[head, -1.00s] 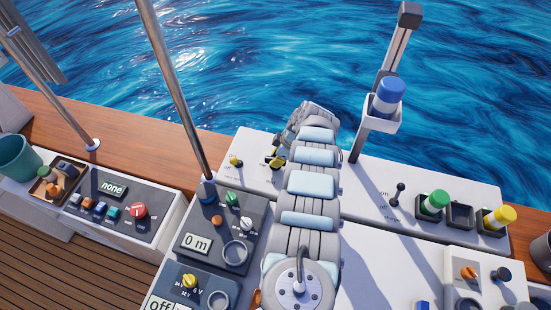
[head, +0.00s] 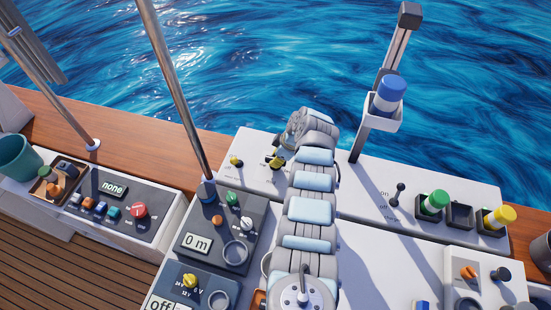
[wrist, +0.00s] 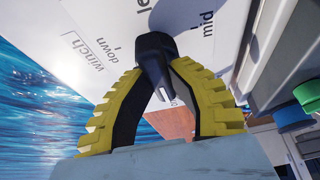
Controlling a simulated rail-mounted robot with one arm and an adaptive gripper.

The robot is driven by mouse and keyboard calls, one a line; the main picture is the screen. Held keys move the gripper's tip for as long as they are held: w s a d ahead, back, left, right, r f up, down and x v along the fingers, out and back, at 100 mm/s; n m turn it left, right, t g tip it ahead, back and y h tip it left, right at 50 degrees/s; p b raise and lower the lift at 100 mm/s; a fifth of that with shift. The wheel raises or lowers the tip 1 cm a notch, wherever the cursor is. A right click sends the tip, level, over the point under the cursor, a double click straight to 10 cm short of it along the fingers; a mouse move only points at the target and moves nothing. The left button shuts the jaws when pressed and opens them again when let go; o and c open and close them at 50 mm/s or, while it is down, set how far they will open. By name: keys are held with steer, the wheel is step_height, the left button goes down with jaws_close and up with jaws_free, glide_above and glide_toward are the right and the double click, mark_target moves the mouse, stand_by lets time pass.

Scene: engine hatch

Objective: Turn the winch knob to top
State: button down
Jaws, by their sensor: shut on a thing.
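A black knob (wrist: 154,58) stands on the white panel (wrist: 45,20) in the wrist view. The printed words "winch" and "down" are to its left, and "mid" is to its right. The yellow ridged fingers of my gripper (wrist: 158,70) are shut on the knob from both sides. In the head view, my gripper (head: 277,160) is at the rear left of the white console, beside my wrist. The knob is too small and covered to make out there.
A small yellow control (head: 236,161) sits left of my gripper on the same console. A metal pole (head: 172,90) rises at the left. A post with a blue-capped holder (head: 388,95) stands to the right.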

stand_by(0.3)
steer(key=c, duration=1)
jaws_free()
steer(key=shift+o, duration=0.2)
steer(key=shift+r, duration=0.15)
steer(key=shift+d+r, duration=0.3)
steer(key=shift+r, duration=0.25)
steer(key=v, duration=1)
steer(key=shift+s+d+r, duration=0.15)
steer(key=shift+s+r, duration=0.05)
